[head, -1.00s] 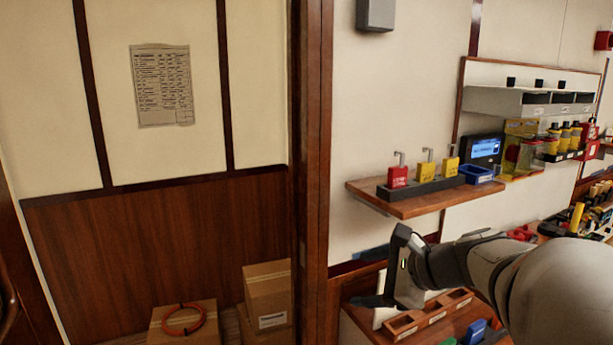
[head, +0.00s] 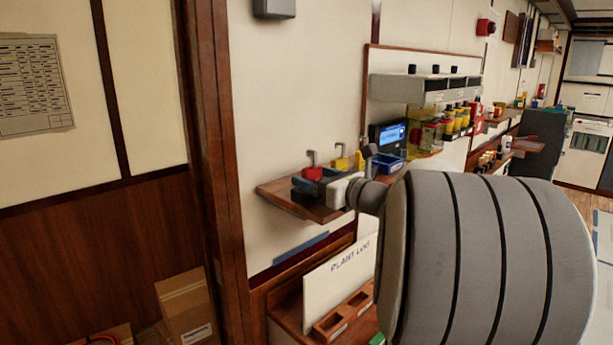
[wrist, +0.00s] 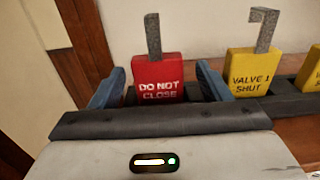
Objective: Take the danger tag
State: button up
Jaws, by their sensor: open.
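The red tag (wrist: 158,80), lettered "DO NOT CLOSE" and with a grey hook on top, stands upright in a dark rack (wrist: 275,107) in the wrist view. My gripper (wrist: 161,80) is open, with one blue-grey finger on each side of the red tag. Small gaps show between fingers and tag. The tag's lower edge is hidden behind the gripper body. A yellow tag (wrist: 255,74), lettered "VALVE 1 SHUT", stands to its right. In the head view the red tag (head: 312,173) is partly covered by my gripper, and my arm blocks much of the view.
The rack sits on a wooden wall shelf (head: 283,200). Another yellow tag (wrist: 311,72) and a blue tray (head: 388,164) are farther right. A wooden post (head: 215,150) stands left of the shelf. A "PLANT LOG" board (head: 340,275) and a wooden organizer (head: 345,315) are below.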

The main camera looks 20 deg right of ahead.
jog(key=shift+x, duration=0.8)
jog(key=shift+a, duration=0.1)
jog(key=shift+c, duration=0.3)
jog(key=shift+s, duration=0.1)
jog(key=c, duration=1)
